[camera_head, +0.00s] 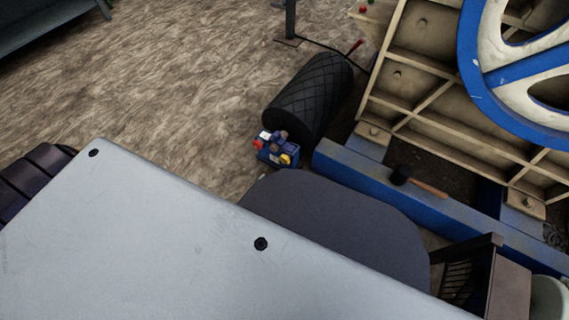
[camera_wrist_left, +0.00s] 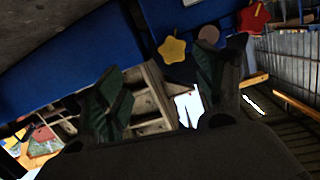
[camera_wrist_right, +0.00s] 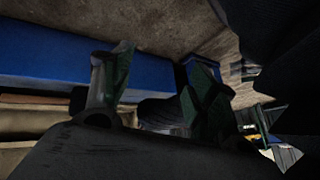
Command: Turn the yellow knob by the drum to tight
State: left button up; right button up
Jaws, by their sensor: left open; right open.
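In the head view a small blue box (camera_head: 268,157) stands on the ground beside the near end of a black drum (camera_head: 310,98). It carries a yellow knob (camera_head: 287,158), a red knob (camera_head: 258,143) and a dark part on top. In the left wrist view a yellow star-shaped knob (camera_wrist_left: 173,49) sits on a blue surface, with a red one (camera_wrist_left: 253,18) to its right. My left gripper (camera_wrist_left: 163,72) is open and empty; the yellow knob shows beyond its fingertips, apart from them. My right gripper (camera_wrist_right: 163,62) is open and empty, facing a blue beam. I cannot clearly make out either gripper in the head view.
A blue beam (camera_head: 440,208) with a black-headed mallet (camera_head: 400,176) on it runs along the pale ribbed crusher (camera_head: 420,75). A large blue-and-white wheel (camera_head: 480,65) is at upper right. A dark slatted object (camera_head: 460,275) is at lower right. The brown ground left of the drum is clear.

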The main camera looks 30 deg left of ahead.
pick_arm(q)
jog(key=shift+w+a+f+t+b, duration=0.2)
jog(key=shift+w+a+t+b, duration=0.3)
jog(key=shift+b, duration=0.8)
jog(key=shift+w+a+f+t+b, duration=0.2)
jog(key=shift+w+t+b, duration=0.5)
jog(key=shift+b, duration=0.55)
pick_arm(e)
jog(key=shift+w+a+r+t+y, duration=0.2)
jog(key=shift+a+r, duration=0.2)
jog(key=shift+r, duration=0.1)
jog(key=shift+w+a+r+t+y, duration=0.2)
jog(key=shift+a+r, duration=0.2)
jog(key=shift+r, duration=0.05)
pick_arm(q)
jog(key=shift+s+r, duration=0.1)
